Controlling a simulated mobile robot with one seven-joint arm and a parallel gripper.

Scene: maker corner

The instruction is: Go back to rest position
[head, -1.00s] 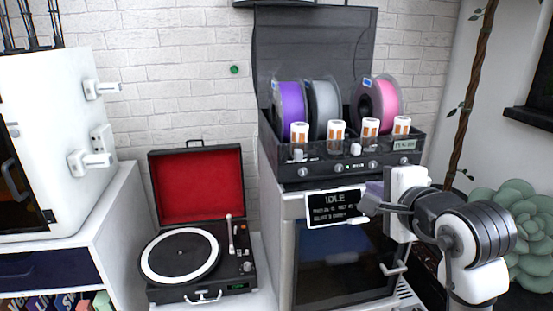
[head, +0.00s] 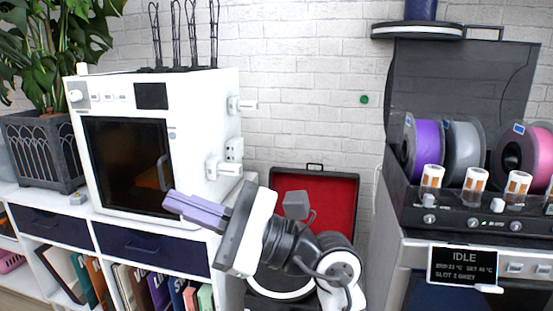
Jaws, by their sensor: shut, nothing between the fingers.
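My gripper (head: 182,207) is in the middle-left of the head view, its fingers pointing left. The two purple-grey fingers lie together, shut, with nothing between them. The gripper is in front of the white cabinet machine and the shelf below it, and touches nothing that I can see. My arm covers most of the record player, leaving its red-lined lid (head: 335,205) and part of the platter in sight.
The white machine with a dark door (head: 128,165) stands on a white shelf unit (head: 80,226) with navy drawers and books. A spool dryer (head: 480,212) with purple, grey and pink spools stands on a printer at right, its screen (head: 464,266) reading IDLE. A potted plant (head: 45,150) is at far left.

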